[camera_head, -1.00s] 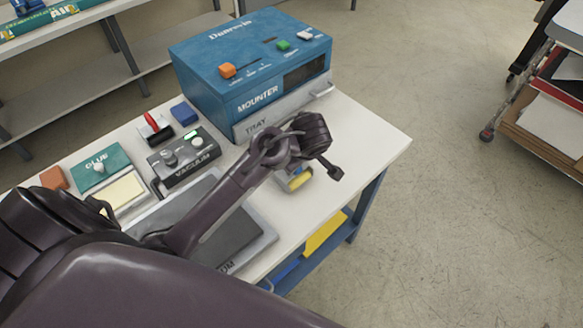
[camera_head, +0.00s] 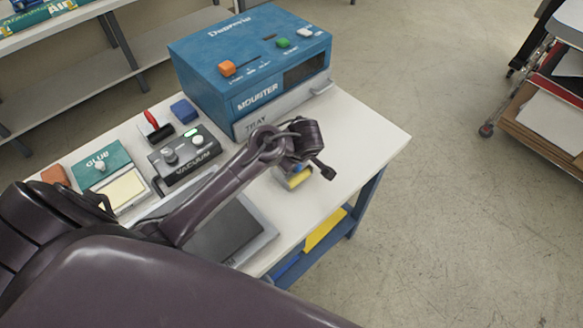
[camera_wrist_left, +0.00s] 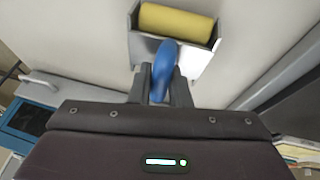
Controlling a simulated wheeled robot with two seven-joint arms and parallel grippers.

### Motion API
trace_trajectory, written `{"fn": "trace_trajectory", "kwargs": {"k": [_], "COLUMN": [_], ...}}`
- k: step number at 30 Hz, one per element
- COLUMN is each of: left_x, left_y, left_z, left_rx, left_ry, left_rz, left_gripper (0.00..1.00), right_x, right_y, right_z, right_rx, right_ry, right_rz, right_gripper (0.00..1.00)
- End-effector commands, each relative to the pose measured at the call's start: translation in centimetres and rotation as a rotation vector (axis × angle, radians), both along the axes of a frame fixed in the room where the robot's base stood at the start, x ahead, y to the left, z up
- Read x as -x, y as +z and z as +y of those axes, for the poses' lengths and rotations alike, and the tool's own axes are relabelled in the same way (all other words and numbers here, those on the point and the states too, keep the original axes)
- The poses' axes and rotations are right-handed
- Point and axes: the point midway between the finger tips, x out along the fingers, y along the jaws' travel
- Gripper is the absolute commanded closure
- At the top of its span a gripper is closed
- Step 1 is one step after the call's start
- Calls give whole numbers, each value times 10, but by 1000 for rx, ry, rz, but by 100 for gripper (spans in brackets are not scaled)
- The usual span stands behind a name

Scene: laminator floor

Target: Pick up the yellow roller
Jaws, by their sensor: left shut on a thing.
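The yellow roller (camera_wrist_left: 177,22) lies in a small grey holder (camera_wrist_left: 203,66) in the left wrist view. Its blue handle (camera_wrist_left: 163,68) points toward my left gripper (camera_wrist_left: 163,85), whose fingers are shut on the handle. In the head view a little of the yellow roller (camera_head: 298,179) shows on the white table below my left wrist, which hides most of it. My right gripper is in neither view.
The blue mounter (camera_head: 250,70) stands behind on the white table (camera_head: 365,140). The table's right end is clear.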

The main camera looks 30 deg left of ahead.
Motion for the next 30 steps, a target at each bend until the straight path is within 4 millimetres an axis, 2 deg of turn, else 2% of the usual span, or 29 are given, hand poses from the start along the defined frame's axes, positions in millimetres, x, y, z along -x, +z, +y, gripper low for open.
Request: {"fn": "trace_trajectory", "kwargs": {"k": [10,15,20,30], "left_x": [0,-1,-1,-1], "left_y": [2,16,44,135], "left_z": [-1,-2,-2,-1], "left_rx": [1,3,6,3], "left_ry": [0,1,0,0], "left_rz": [-1,-3,-7,-8], "left_gripper": [100,100,100,100], "right_x": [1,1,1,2], "right_y": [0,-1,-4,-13], "right_z": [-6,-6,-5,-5], "right_rx": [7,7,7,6], "right_ry": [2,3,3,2], "right_rz": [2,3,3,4], "right_gripper": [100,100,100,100]}}
